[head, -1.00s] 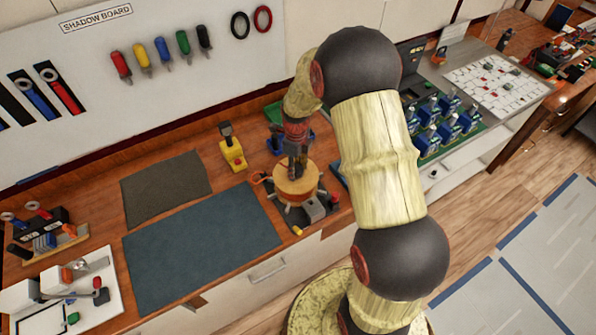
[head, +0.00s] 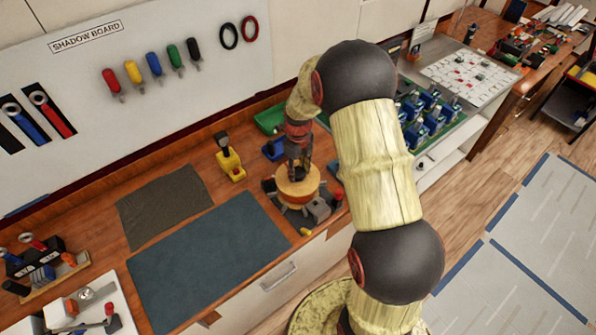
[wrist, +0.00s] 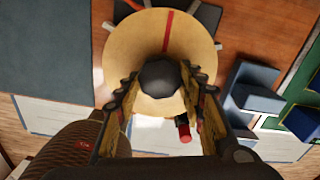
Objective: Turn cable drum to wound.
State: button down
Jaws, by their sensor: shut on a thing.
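The cable drum (head: 298,190) is a round tan drum on a dark base on the workbench. In the wrist view its pale round top (wrist: 120,55) carries a red line running from the far rim toward a dark central knob (wrist: 160,78). My gripper (head: 297,165) comes down from above over the drum's middle. In the wrist view my gripper's fingers (wrist: 160,100) stand on both sides of the knob and are shut on it. A red-tipped part (wrist: 184,132) shows beside the right finger. The drum's lower side is partly hidden by my fingers.
A yellow-based device (head: 230,165) stands left of the drum. A dark blue mat (head: 205,250) and a grey mat (head: 163,203) lie left of it. Blue breaker units (head: 428,115) stand to the right, past my arm. The shadow board (head: 150,75) is behind.

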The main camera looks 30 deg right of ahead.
jog(key=c, duration=1.2)
grip_release()
jog(key=shift+o, duration=0.5)
notch_tip(320, 180, up, 12)
